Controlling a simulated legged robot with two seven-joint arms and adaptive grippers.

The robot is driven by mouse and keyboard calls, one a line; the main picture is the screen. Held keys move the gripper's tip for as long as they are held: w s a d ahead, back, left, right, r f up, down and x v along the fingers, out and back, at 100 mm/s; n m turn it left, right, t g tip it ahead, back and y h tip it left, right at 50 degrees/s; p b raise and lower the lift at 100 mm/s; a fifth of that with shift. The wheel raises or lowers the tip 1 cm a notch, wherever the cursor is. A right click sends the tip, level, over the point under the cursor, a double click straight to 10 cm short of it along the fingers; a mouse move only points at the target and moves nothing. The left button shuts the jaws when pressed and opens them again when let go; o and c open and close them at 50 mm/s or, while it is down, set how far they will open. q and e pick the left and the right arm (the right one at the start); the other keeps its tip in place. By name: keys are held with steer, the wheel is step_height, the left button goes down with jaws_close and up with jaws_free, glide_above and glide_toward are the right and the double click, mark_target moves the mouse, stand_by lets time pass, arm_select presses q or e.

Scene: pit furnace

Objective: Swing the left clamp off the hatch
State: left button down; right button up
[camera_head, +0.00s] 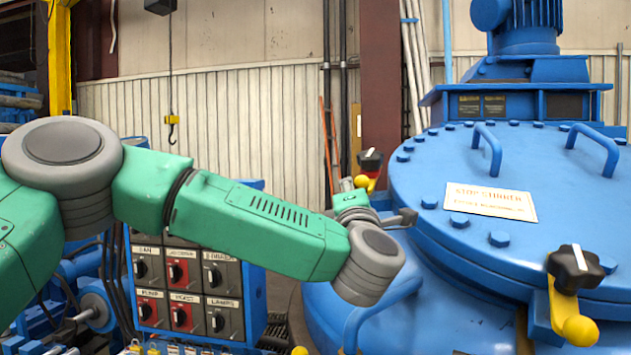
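The hatch (440,185) is a large round blue lid with bolts around its rim, at the right of the head view. The left clamp (372,178) is at the lid's left edge, with a black knob on top and a yellow ball end. My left arm reaches in from the left. My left gripper (388,217) is just below and in front of the left clamp, partly hidden by my own grey wrist. One dark finger points right, close to the lid's rim. I cannot tell whether it touches the clamp. My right gripper is not in view.
A second yellow clamp (566,305) with a black knob sits at the lid's front right. Two blue handles (487,148) and a warning label (490,201) are on the lid. A switch panel (187,290) stands below my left arm.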

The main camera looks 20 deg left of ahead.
mark_target(369, 192)
arm_select(q)
steer(key=d+b, duration=0.1)
steer(key=d, duration=0.1)
steer(key=d+b, duration=0.1)
steer(key=shift+s+d+f, duration=0.15)
steer(key=shift+s+d, duration=0.25)
steer(key=shift+d, duration=0.1)
steer(key=shift+a, duration=0.2)
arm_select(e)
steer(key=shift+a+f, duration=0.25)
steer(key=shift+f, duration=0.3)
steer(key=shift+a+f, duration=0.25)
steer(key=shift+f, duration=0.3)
arm_select(q)
steer(key=shift+d, duration=0.15)
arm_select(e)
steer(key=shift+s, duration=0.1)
